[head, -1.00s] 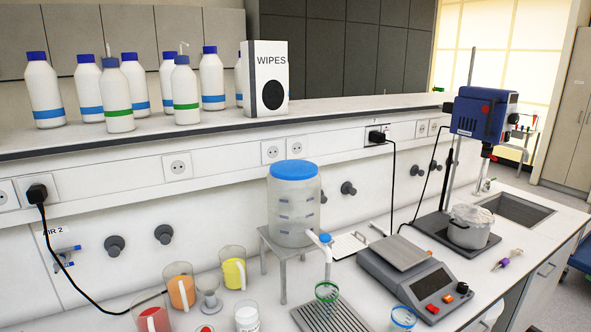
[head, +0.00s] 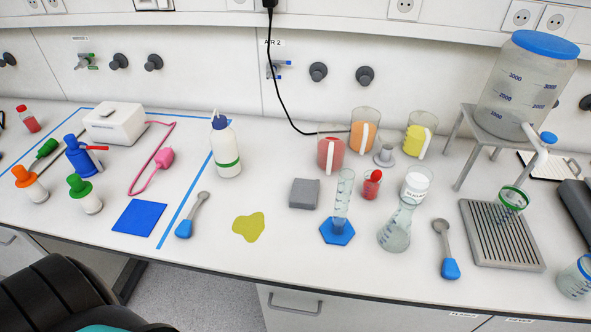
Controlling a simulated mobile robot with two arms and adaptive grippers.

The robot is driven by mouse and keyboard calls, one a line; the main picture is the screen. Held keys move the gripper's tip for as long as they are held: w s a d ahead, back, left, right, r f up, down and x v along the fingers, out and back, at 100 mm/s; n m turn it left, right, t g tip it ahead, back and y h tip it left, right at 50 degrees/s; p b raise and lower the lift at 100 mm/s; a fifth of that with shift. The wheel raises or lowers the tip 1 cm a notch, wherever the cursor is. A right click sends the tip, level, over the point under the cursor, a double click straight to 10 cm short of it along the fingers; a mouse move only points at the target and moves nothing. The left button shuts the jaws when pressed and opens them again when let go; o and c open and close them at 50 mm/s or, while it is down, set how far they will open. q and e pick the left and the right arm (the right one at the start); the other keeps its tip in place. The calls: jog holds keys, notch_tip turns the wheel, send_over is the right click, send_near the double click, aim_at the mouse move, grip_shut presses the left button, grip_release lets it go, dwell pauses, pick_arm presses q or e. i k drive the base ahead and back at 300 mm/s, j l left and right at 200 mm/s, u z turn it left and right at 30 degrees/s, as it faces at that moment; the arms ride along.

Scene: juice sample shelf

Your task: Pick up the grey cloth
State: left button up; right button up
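A small folded grey cloth (head: 304,192) lies on the white bench near the middle of the head view. It sits to the left of the graduated cylinder (head: 342,200) with its blue hexagonal foot, and behind and to the right of a yellow-green puddle (head: 249,227). Nothing covers it. Neither gripper shows in the head view; only a dark part of my own body is in the lower left corner.
A white wash bottle (head: 226,150) with a green band stands behind left of the cloth. A flask (head: 397,226), red vial (head: 372,185) and beakers (head: 331,150) stand to its right. Blue-handled spoons (head: 192,215) lie at both sides. Bench in front of the cloth is fairly clear.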

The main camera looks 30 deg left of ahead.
aim_at(304, 194)
jog(key=u, duration=0.85)
